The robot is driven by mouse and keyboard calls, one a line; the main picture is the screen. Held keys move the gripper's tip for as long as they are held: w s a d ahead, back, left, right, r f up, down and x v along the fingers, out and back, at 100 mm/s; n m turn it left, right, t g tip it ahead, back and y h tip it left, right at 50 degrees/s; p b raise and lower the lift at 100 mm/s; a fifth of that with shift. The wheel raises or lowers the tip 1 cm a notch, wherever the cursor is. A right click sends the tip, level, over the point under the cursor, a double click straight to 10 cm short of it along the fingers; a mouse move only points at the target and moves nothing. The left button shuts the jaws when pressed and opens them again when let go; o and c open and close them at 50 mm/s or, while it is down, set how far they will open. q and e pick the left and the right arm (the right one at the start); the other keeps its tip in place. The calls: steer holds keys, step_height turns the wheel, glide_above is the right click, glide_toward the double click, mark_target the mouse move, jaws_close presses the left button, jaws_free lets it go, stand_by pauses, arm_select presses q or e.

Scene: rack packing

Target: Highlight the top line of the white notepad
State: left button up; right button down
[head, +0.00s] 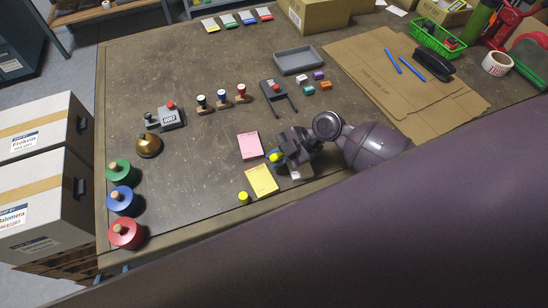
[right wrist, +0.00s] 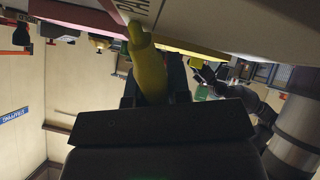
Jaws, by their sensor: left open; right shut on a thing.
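My right gripper (head: 283,155) is shut on a yellow highlighter (head: 275,157), low over the table beside the notepads. In the right wrist view the highlighter (right wrist: 150,70) stands out from the jaws (right wrist: 155,100), its narrow end close to a white surface with dark lettering. I cannot tell whether it touches. I cannot make out my left gripper in either view.
A yellow round piece (head: 244,198) stands left of the yellow notepad. Several stamps (head: 222,97), a bell (head: 148,145) and a grey tray (head: 298,60) are farther off. Cardboard (head: 400,85) lies at the right. My large arm link hides the lower right.

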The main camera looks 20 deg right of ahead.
arm_select(q)
steer(key=shift+s+f, duration=0.15)
steer(key=shift+f, duration=0.05)
arm_select(e)
steer(key=shift+s+d+f, duration=0.1)
steer(key=shift+d+f, duration=0.2)
steer(key=shift+d, duration=0.1)
arm_select(q)
steer(key=shift+s+f, duration=0.2)
steer(key=shift+f, duration=0.05)
arm_select(e)
steer(key=shift+d, duration=0.25)
arm_select(q)
steer(key=shift+w+f+b, duration=0.2)
steer(key=shift+f+b, duration=0.15)
steer(key=shift+b, duration=0.2)
arm_select(e)
steer(key=shift+s+d, duration=0.25)
steer(key=shift+d, duration=0.6)
arm_select(q)
steer(key=shift+f, duration=0.1)
arm_select(e)
steer(key=shift+d, duration=0.25)
arm_select(q)
steer(key=shift+s+f, duration=0.1)
steer(key=shift+s, duration=0.1)
arm_select(e)
steer(key=shift+r, duration=0.1)
